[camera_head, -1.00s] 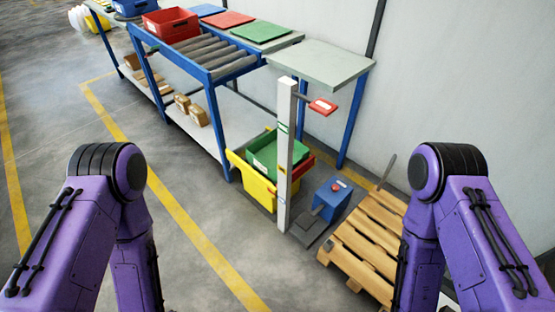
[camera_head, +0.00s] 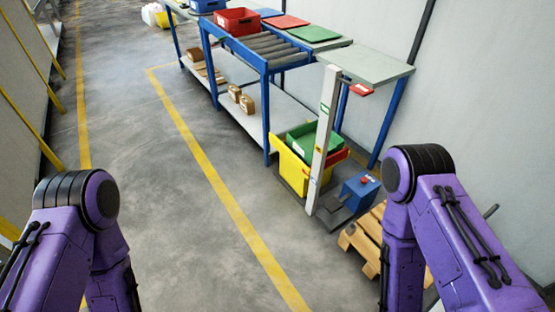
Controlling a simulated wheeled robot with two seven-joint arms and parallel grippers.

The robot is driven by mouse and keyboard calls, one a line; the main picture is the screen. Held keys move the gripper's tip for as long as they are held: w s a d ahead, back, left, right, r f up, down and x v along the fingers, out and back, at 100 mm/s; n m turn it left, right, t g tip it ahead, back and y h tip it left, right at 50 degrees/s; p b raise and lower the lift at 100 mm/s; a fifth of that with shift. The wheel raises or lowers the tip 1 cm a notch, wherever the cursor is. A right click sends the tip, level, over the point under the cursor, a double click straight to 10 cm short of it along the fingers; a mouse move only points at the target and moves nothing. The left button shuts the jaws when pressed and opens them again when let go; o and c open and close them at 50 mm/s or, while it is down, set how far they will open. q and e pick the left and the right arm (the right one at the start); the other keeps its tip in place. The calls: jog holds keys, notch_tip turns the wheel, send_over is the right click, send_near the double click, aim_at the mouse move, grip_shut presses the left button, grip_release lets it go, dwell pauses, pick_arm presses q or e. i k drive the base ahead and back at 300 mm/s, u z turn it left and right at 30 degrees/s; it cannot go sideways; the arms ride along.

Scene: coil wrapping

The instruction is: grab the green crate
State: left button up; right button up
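The green crate (camera_head: 301,139) sits inside or on top of a yellow crate (camera_head: 292,168) on the floor, beside the roller table. A white upright post (camera_head: 324,137) stands in front of it and hides part of its right side. A red edge shows just behind the crates. My two purple arms come in at the lower left and lower right, well apart from the crates. Both grippers are out of the picture, so their state does not show.
A roller table (camera_head: 264,52) carries a red crate (camera_head: 237,21) and coloured lids. Cardboard boxes lie on its lower shelf. A blue box (camera_head: 361,191) and a wooden pallet (camera_head: 364,243) stand right of the post. The floor left of the yellow line (camera_head: 217,185) is clear.

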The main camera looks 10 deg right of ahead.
aim_at(302, 140)
jog(key=z, duration=0.15)
jog(key=k, duration=0.2)
jog(key=u, duration=0.25)
jog(key=i, duration=1.8)
jog(key=z, duration=1.15)
jog(key=i, duration=0.9)
jog(key=z, duration=0.4)
